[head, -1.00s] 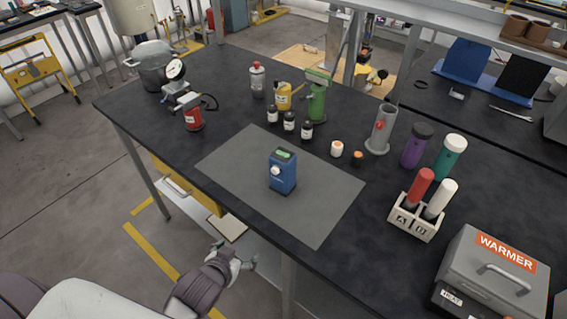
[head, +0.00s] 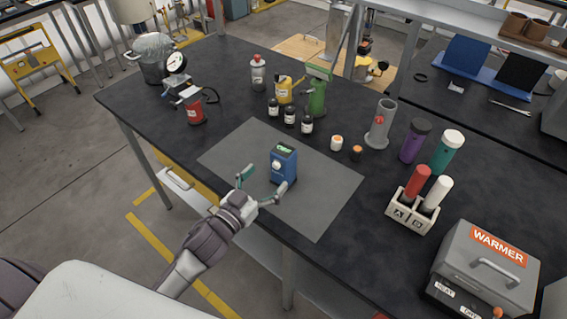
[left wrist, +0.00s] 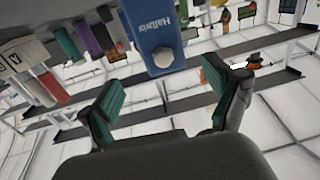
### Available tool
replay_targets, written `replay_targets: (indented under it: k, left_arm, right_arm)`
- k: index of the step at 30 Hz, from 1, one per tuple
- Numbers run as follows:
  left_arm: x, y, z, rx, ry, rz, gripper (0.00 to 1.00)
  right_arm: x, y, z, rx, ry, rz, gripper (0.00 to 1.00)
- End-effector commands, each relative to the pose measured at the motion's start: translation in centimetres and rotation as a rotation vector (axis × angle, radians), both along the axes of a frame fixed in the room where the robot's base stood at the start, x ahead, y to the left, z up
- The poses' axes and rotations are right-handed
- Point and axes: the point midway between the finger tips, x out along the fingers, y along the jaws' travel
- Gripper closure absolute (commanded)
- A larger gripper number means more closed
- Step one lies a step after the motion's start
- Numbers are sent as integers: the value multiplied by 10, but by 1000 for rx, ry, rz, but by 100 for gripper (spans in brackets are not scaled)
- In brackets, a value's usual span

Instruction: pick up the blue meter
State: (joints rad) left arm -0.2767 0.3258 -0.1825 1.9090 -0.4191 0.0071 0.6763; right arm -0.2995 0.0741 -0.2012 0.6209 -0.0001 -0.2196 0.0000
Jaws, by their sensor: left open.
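The blue meter (head: 283,165) stands upright on the grey mat (head: 326,205) on the dark bench. It has a green display on top and a pale knob on its front. My left gripper (head: 263,184) is open over the mat's front edge, just in front of the meter. Its teal-padded fingers are spread, and nothing is between them. In the left wrist view the meter (left wrist: 152,30) shows upside down beyond the open fingertips (left wrist: 165,95), apart from them. My right gripper is not in view.
Several small bottles (head: 290,118) and a green device (head: 317,95) stand behind the mat. A tube rack (head: 411,214) and a grey warmer box (head: 485,270) stand to the right. A red canister (head: 194,113) is at the left. The mat around the meter is clear.

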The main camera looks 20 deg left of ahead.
Motion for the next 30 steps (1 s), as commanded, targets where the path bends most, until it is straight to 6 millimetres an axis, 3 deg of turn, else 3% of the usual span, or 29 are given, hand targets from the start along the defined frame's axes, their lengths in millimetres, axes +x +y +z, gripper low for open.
replay_targets:
  k: [3,11,21,30]
  left_arm:
    - [20,-5,2,2,-1,1,10]
    - [39,-10,0,0,1,2,10]
    - [81,-18,-5,1,1,2,10]
    - [84,-19,-7,2,2,1,12]
  right_arm:
    - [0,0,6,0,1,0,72]
    - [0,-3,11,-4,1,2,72]
    - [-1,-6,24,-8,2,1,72]
    - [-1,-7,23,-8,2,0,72]
